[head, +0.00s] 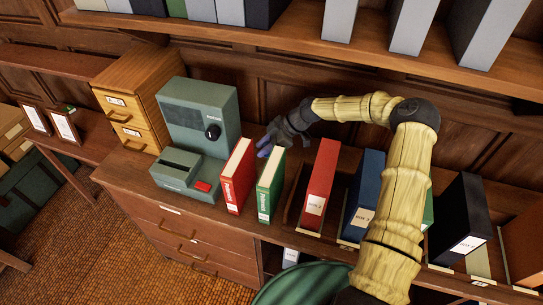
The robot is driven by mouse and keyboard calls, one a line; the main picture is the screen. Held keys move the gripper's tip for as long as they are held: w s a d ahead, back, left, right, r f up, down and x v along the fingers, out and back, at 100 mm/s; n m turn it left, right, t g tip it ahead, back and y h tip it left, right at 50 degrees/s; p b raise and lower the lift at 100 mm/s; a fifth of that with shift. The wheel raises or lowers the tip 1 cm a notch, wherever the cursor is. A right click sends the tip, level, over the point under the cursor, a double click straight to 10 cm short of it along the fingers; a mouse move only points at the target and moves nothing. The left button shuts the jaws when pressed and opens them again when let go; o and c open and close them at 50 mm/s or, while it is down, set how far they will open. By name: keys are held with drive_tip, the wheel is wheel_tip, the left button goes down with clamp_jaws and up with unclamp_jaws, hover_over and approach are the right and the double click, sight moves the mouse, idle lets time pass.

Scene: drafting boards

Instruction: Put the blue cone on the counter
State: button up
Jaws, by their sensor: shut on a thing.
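My gripper (272,138) is dark grey and reaches left from my arm, above the back of the counter (128,178). It is shut on a small blue-violet thing, which looks like the blue cone (263,148). Only part of the cone shows at the fingertips, just behind the green binder's top edge. Its tip and base cannot be made out. I cannot tell whether it touches the counter.
A red binder (237,178) and a green binder (270,184) stand close in front of my gripper. A grey-green machine (200,116) and wooden drawers (133,98) stand left. More binders (319,185) stand right. A shelf (300,32) hangs above.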

sight(264, 164)
wheel_tip(264, 164, down, 2)
drive_tip(key=shift+f, duration=0.1)
drive_tip(key=shift+w+d+f, duration=0.1)
drive_tip(key=shift+f, duration=0.1)
wheel_tip(264, 164, down, 4)
drive_tip(key=shift+w+r+p, duration=0.1)
drive_tip(key=shift+r+p, duration=0.15)
drive_tip(key=shift+p, duration=0.65)
drive_tip(key=o, duration=1.1)
drive_tip(key=shift+f, duration=0.1)
drive_tip(key=shift+s+a, duration=0.2)
